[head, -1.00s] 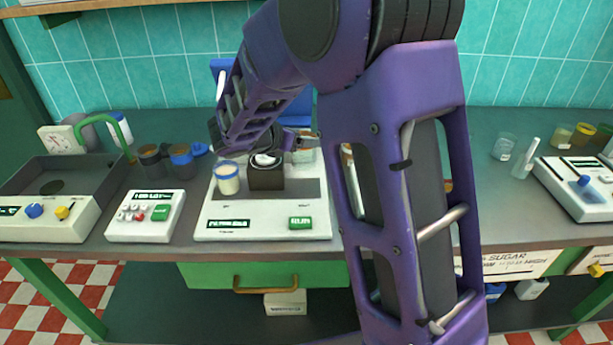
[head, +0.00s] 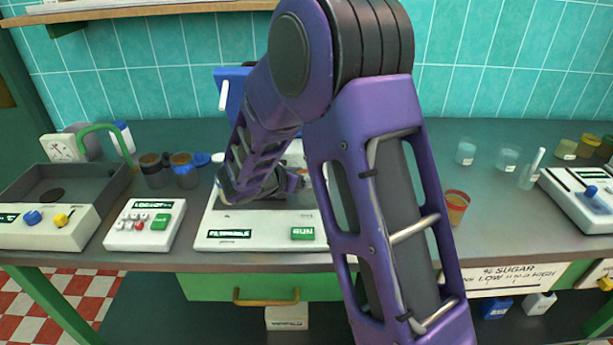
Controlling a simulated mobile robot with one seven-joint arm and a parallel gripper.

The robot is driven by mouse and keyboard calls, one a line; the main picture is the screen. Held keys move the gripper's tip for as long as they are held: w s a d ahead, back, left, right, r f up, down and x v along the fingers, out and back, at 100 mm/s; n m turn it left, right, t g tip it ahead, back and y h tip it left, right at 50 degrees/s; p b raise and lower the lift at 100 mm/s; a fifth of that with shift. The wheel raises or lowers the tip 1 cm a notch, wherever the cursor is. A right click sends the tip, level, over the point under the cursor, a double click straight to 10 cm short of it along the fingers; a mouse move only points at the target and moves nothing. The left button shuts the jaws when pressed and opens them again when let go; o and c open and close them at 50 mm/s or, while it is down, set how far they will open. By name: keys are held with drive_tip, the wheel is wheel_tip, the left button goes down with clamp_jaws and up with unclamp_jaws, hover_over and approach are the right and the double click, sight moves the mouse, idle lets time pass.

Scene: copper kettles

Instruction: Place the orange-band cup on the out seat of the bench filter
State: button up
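The bench filter (head: 265,240) is a white machine with a green RUN button (head: 303,233) and a blue part (head: 232,82) at its back. My forearm covers most of its top, so its seats and anything on them are largely hidden. My gripper (head: 290,184) is low over the filter's middle to right part. Its fingers are mostly hidden behind my own wrist, and I cannot see whether it holds anything. A cup with an orange-red rim (head: 456,207) stands on the bench just right of my arm; it may be the orange-band cup.
Left of the filter are a LOCKOUT box (head: 145,225), a grey tray machine (head: 55,215), a dark cup (head: 153,170) and a blue-band cup (head: 184,171). Clear cups (head: 508,158) and another machine (head: 590,200) stand at right.

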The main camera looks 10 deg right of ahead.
drive_tip(key=shift+o, duration=1.4)
drive_tip(key=shift+r, duration=0.2)
drive_tip(key=p+v, duration=0.1)
drive_tip(key=v, duration=1.1)
drive_tip(key=shift+f, duration=0.1)
